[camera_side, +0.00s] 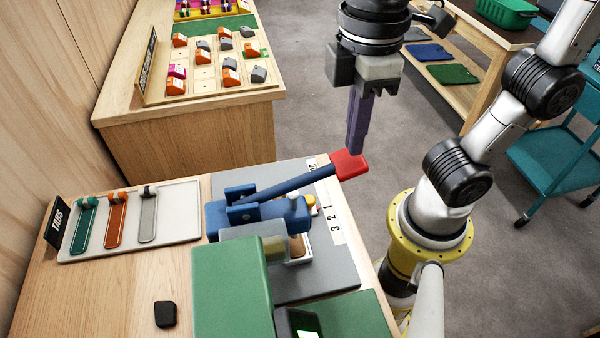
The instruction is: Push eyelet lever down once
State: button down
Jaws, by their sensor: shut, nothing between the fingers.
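The eyelet press is blue and stands on a grey plate on the wooden bench. Its blue lever (290,185) runs up to the right from the press body (228,217) and ends in a red flat handle (350,163). My gripper (357,150) points down with its purple fingers shut. The fingertips are at the red handle, at or just above it; I cannot tell whether they touch. The lever is raised at a shallow tilt. Part of the press is hidden behind a green block.
A green block (232,285) stands in front of the press. A white tray (180,235) with several coloured tabs lies at the left, by a TABS sign (57,222). A small black object (165,314) lies on the bench.

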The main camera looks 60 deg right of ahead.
jog(key=shift+f, duration=0.15)
dwell(0.4)
notch_tip(320, 180, down, 9)
jog(key=shift+s+d+r, duration=0.2)
dwell(1.5)
jog(key=shift+r, duration=6.55)
